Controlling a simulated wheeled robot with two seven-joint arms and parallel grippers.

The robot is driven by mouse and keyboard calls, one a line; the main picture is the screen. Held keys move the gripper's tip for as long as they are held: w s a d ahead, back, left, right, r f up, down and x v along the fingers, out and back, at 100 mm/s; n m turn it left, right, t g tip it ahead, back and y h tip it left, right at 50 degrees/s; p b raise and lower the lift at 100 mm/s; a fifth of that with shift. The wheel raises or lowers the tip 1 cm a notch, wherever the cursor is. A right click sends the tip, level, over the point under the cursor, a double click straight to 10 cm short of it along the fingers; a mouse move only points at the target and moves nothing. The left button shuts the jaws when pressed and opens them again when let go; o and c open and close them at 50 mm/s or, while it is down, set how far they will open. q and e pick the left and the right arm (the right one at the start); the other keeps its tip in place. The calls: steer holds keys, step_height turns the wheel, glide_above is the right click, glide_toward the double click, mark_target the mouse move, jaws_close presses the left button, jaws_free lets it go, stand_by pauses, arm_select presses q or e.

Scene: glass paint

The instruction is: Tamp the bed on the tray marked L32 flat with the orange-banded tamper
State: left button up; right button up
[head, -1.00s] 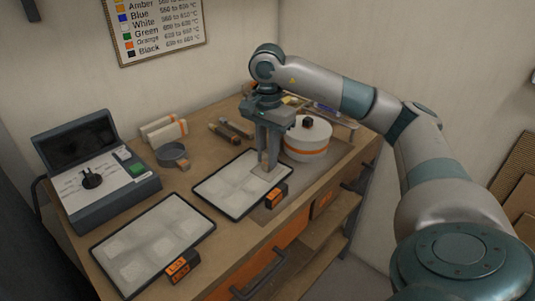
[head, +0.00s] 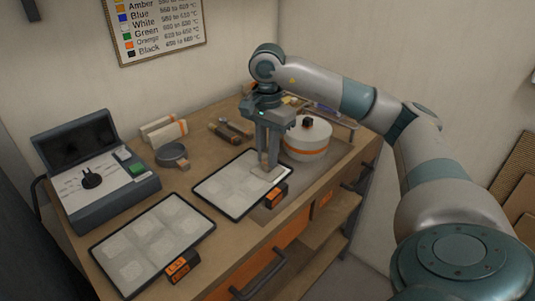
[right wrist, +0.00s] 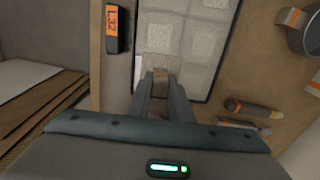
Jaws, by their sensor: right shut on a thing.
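The tray marked L32 (head: 212,205) is the far one, dark-rimmed, with several pale square beds. Its orange L32 tag (head: 276,195) sits at its front right corner and also shows in the right wrist view (right wrist: 113,28). My right gripper (head: 268,166) is shut on a small tamper, pointing down over the tray's right corner. The tamper's pale flat plate (head: 267,174) is low over a bed there; I cannot tell whether it touches. In the right wrist view, its brownish handle (right wrist: 160,77) is between the fingertips; no orange band is clear. My left gripper is not in view.
A second tray (head: 103,243) with an orange tag (head: 180,267) lies nearer. A white pot with an orange band (head: 307,142) stands close right of my gripper. Two short tools (head: 224,133) lie behind. A dark control box (head: 100,190) stands at left.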

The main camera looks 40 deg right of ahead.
stand_by(0.3)
steer(key=shift+r+p, duration=0.75)
steer(key=shift+r, duration=0.35)
steer(key=shift+a, duration=0.1)
steer(key=shift+s+a, duration=0.25)
steer(key=shift+a, duration=1.25)
steer(key=shift+s+a, duration=0.2)
steer(key=shift+a, duration=1.3)
steer(key=shift+f, duration=0.1)
steer(key=shift+f+b, duration=0.65)
steer(key=shift+f, duration=0.1)
steer(key=shift+f+b, duration=0.35)
steer(key=shift+b, duration=0.15)
